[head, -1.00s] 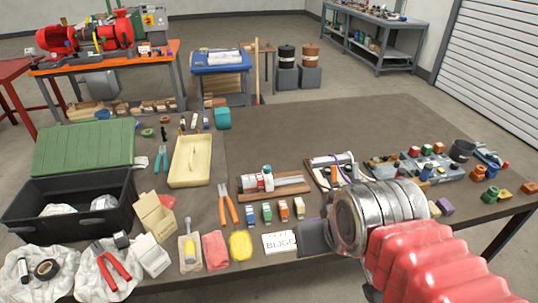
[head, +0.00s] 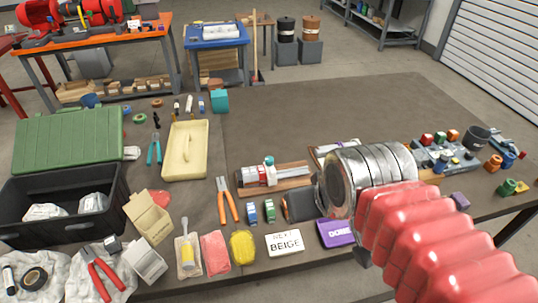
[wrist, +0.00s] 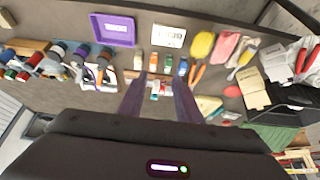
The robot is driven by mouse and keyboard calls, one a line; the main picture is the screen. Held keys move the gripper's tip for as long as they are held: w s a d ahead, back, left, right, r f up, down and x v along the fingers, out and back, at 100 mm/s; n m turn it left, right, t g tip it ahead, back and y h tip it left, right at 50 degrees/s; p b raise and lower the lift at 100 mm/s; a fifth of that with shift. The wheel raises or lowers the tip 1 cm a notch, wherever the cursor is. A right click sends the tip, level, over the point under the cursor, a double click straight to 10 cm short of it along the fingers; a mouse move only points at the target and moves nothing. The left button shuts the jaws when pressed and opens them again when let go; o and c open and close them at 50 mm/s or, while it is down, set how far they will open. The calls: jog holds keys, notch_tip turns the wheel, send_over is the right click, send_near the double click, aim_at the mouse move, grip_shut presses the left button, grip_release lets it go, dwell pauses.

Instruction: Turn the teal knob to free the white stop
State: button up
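The teal knob (head: 269,160) sits on top of a small fixture with a red and white body (head: 252,177) and a silver rail, on a wooden board. I cannot clearly pick out the white stop from the fixture's other pale parts. My gripper (wrist: 160,79) is open, its two dark fingers apart with nothing held. In the wrist view the fixture (wrist: 160,89) shows small between the fingers, partly hidden. In the head view my gripper's dark end (head: 301,205) is to the right and in front of the fixture, apart from the knob.
Small bottles (head: 260,211) stand just in front of the fixture. A white card marked "NEXT BEIGE" (head: 285,242) and a purple "DONE" tray (head: 337,233) lie near the front edge. Orange pliers (head: 228,198) lie left. The bench's back right is clear.

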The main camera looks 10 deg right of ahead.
jog(key=shift+o, duration=0.4)
jog(key=shift+o, duration=0.7)
jog(key=shift+w, duration=0.1)
jog(key=shift+w+r, duration=0.25)
jog(key=shift+w, duration=0.15)
jog(key=m+g+h, duration=0.2)
jog(key=m+h, duration=0.1)
jog(key=m, duration=0.6)
send_over(269, 159)
jog(key=s+a, duration=0.4)
notch_tip(269, 159, down, 5)
jog(key=shift+r, duration=0.15)
jog(key=x, duration=1.3)
jog(key=shift+s+d+f, duration=0.15)
jog(key=shift+f, duration=0.3)
